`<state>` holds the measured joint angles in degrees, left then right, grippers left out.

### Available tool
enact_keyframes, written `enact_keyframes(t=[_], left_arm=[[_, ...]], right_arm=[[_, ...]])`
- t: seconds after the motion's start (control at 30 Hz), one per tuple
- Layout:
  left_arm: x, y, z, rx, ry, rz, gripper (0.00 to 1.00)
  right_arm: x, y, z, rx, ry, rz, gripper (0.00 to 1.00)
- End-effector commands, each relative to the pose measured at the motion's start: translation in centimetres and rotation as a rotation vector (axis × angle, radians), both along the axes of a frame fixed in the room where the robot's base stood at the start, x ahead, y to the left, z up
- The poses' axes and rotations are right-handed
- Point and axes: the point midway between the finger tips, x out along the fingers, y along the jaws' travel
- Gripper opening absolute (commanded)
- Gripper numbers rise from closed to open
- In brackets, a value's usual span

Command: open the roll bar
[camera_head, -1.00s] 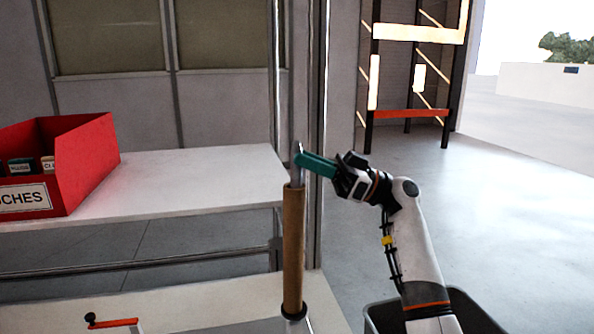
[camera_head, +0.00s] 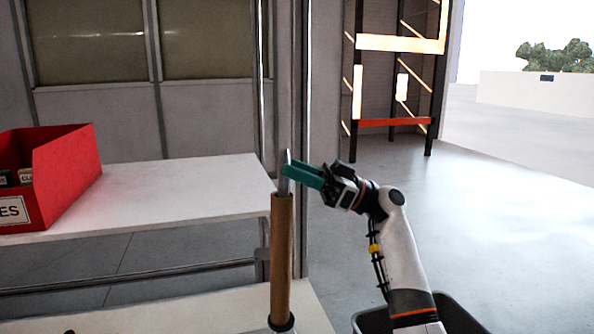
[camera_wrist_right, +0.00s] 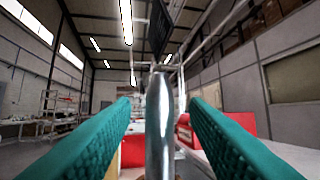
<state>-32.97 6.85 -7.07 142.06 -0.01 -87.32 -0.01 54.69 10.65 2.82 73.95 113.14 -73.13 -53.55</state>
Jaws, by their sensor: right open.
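The roll bar stands upright in the head view, with a brown roll (camera_head: 281,250) around it and a bare silver metal end (camera_head: 285,186) sticking up out of the top. My right gripper (camera_head: 287,172) comes in from the right, with its teal fingers at the height of this metal end. In the right wrist view the metal end (camera_wrist_right: 160,125) stands between the two teal fingers, with a visible gap to each side. The right gripper is open. The lower end of the roll bar meets a dark collar near the bottom edge. My left gripper is out of view.
A white table (camera_head: 190,190) stands behind and left of the roll bar, with a red bin (camera_head: 68,170) on it. A dark bin (camera_head: 460,318) stands on the floor below my right arm. A rack (camera_head: 392,124) stands farther back. Open floor lies to the right.

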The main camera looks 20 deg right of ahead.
Motion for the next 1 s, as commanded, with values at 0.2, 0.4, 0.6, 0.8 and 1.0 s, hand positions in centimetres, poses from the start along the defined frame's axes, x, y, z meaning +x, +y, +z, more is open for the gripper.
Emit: enact_keyframes(t=[0.2,0.4,0.6,0.8,1.0], left_arm=[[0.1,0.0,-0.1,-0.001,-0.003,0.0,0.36],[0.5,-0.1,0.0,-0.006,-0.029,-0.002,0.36],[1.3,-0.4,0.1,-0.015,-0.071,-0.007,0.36],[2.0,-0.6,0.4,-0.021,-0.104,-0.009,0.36],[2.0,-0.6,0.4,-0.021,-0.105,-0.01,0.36]], right_arm=[[-0.2,-1.1,-0.5,0.0,0.0,-0.001,0.41],[-0.7,-4.6,-2.2,0.0,0.001,-0.003,0.41],[-1.3,-8.3,-3.9,0.0,0.002,-0.001,0.41],[-1.7,-10.4,-4.8,0.0,0.001,0.0,0.41],[-1.8,-10.8,-5.0,0.0,0.0,0.001,0.41]])
